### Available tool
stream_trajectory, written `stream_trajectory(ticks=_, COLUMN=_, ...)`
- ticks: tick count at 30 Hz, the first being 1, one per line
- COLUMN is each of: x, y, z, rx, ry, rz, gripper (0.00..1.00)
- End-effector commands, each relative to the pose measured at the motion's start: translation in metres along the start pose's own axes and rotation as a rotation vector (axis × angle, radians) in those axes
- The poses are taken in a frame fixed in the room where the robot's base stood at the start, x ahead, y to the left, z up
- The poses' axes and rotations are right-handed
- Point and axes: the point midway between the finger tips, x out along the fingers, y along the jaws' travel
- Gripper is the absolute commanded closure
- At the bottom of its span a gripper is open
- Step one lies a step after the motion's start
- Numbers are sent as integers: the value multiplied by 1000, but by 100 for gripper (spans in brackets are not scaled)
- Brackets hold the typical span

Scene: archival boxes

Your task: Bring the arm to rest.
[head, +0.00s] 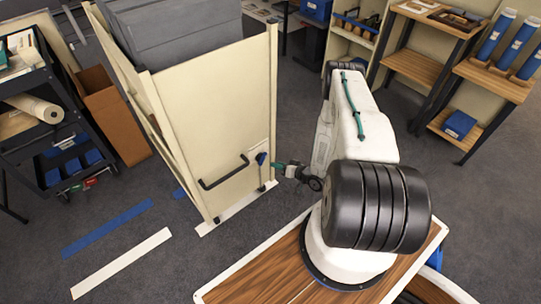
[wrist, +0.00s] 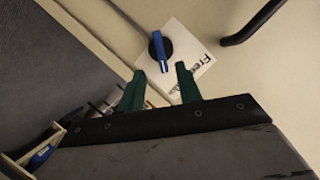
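My gripper (head: 275,165) is at the end of my white and black arm, close to the side panel of a cream cart (head: 205,110). In the wrist view its two green fingers (wrist: 159,69) are spread with nothing between them. A blue knob (wrist: 160,52) sits on a white label (wrist: 200,62) on the panel, just beyond the fingertips. The knob also shows in the head view (head: 261,158), beside the gripper. The label's printed word is partly hidden by the knob and a finger.
The cart carries grey boxes (head: 180,35) and has a black handle (head: 222,173) beside the knob. A dark shelf trolley (head: 50,120) and a brown carton (head: 112,115) stand left. Wooden shelves (head: 415,68) stand at the back right. Floor at front left is clear, with blue tape (head: 105,230).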

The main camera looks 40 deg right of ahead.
Motion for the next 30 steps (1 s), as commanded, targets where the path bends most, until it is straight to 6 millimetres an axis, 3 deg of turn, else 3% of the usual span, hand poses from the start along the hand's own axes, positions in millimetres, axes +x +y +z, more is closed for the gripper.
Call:
stream_trajectory(ticks=10, x=0, y=5, z=8, rx=-21, ry=-39, rz=22, gripper=65)
stream_trajectory(ticks=13, x=-4, y=18, z=28, rx=-36, ry=-131, rz=93, gripper=65)
stream_trajectory(ticks=16, x=-18, y=30, z=62, rx=-31, ry=-271, rz=196, gripper=65)
stream_trajectory(ticks=19, x=-36, y=43, z=71, rx=-39, ry=-408, rz=305, gripper=65)
stream_trajectory(ticks=23, x=-58, y=50, z=52, rx=-68, ry=-579, rz=435, gripper=65)
stream_trajectory(ticks=26, x=-74, y=47, z=24, rx=-90, ry=-696, rz=524, gripper=65)
stream_trajectory(ticks=30, x=-98, y=27, z=-27, rx=-114, ry=-845, rz=636, gripper=65)
